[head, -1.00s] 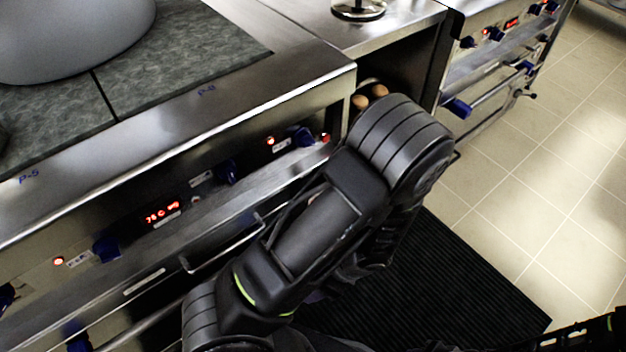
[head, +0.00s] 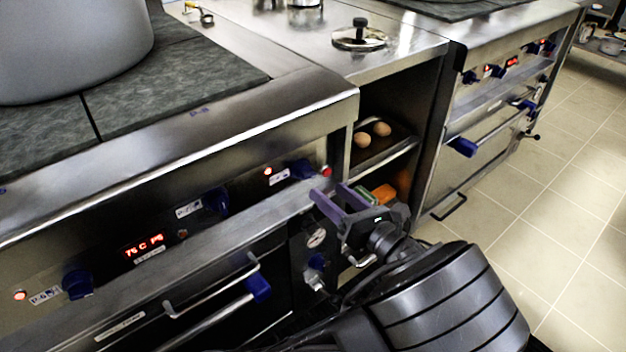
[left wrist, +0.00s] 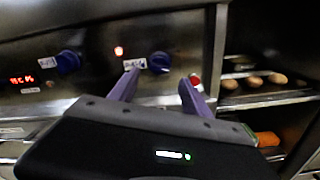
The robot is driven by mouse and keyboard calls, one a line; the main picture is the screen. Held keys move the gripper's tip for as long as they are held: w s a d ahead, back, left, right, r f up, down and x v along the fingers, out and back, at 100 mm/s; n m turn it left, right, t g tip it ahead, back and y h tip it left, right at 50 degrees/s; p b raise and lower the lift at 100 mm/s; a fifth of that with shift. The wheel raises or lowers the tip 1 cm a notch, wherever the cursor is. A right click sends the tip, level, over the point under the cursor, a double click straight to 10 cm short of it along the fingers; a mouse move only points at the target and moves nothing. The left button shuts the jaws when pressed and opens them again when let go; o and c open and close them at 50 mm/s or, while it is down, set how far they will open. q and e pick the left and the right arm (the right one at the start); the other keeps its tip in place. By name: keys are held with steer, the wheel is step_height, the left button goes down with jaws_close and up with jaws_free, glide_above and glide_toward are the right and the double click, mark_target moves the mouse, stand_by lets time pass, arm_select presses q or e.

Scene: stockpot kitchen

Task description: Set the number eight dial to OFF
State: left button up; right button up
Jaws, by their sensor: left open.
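The blue dial nearest the panel's right end (head: 300,168), below the "P-8" counter mark, appears to be the number eight dial. A small label is beside it, and a red lamp is lit near it. It also shows in the left wrist view (left wrist: 159,62), just beyond and between the fingertips. Its exact setting is too small to read. My left gripper (head: 331,191) has purple fingers spread apart and empty, in front of and slightly below right of the dial. It also shows in the left wrist view (left wrist: 159,78). My right gripper is out of view.
Another blue dial (head: 215,200) and a red display (head: 144,246) are to the left. A red button (head: 327,171) is close to the right of the dial. A rail and oven handle (head: 215,287) run below. An open shelf holds eggs (head: 362,139).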

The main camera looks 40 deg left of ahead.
mark_target(310, 177)
arm_select(q)
steer(key=b+x, duration=0.2)
steer(key=x, duration=0.4)
steer(key=shift+f, duration=0.15)
steer(key=shift+w+a, duration=0.1)
steer(key=shift+a, duration=0.25)
steer(key=shift+c, duration=0.5)
jaws_close()
